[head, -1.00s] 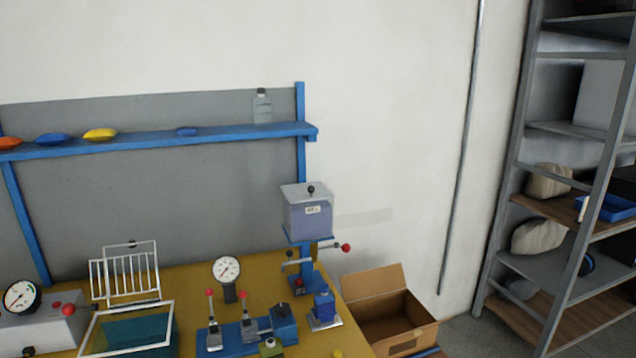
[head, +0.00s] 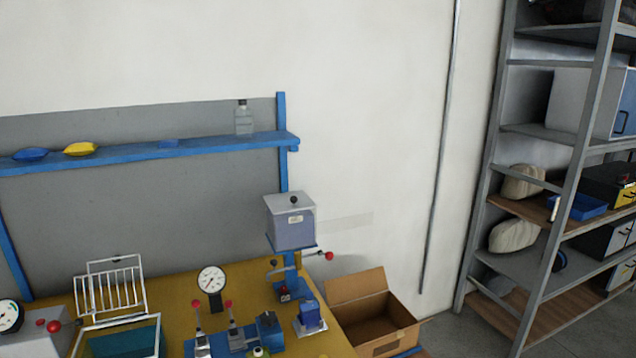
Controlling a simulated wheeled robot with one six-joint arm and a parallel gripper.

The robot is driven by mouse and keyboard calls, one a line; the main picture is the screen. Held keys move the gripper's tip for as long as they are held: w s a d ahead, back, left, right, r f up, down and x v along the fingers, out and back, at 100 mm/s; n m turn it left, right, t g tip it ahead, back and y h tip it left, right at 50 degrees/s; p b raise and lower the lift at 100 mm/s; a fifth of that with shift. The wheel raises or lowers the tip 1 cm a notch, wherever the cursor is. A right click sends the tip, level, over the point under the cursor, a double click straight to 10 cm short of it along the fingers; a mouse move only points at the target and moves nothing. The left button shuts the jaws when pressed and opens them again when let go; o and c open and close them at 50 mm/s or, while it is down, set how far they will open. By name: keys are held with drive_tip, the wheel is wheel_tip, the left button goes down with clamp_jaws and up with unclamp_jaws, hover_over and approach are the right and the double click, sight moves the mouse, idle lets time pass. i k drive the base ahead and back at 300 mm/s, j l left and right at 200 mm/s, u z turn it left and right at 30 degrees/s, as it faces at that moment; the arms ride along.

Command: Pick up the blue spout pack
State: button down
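A blue pack (head: 30,154), pillow-shaped, lies on the blue wall shelf (head: 225,146) at the left in the head view. Whether it has a spout is too small to tell. A yellow pack (head: 81,149) of like shape lies just right of it, with a gap between them. A smaller, flatter blue item (head: 168,143) lies further right on the same shelf; what it is I cannot tell. My gripper is not in view.
A clear bottle (head: 243,118) stands near the shelf's right end. Below, the yellow bench holds a wire rack (head: 112,290), a dial gauge (head: 212,281), lever clamps and a press (head: 291,225). An open cardboard box (head: 372,320) and a grey storage rack (head: 540,200) are at right.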

sight(309, 311)
drive_tip(key=k+u, duration=0.15)
drive_tip(key=k+j, duration=0.1)
drive_tip(key=j, duration=0.2)
drive_tip(key=k+l+z, duration=0.1)
drive_tip(key=k+j, duration=0.2)
drive_tip(key=k+j+u, duration=0.1)
drive_tip(key=k, duration=0.35)
drive_tip(key=z, duration=0.15)
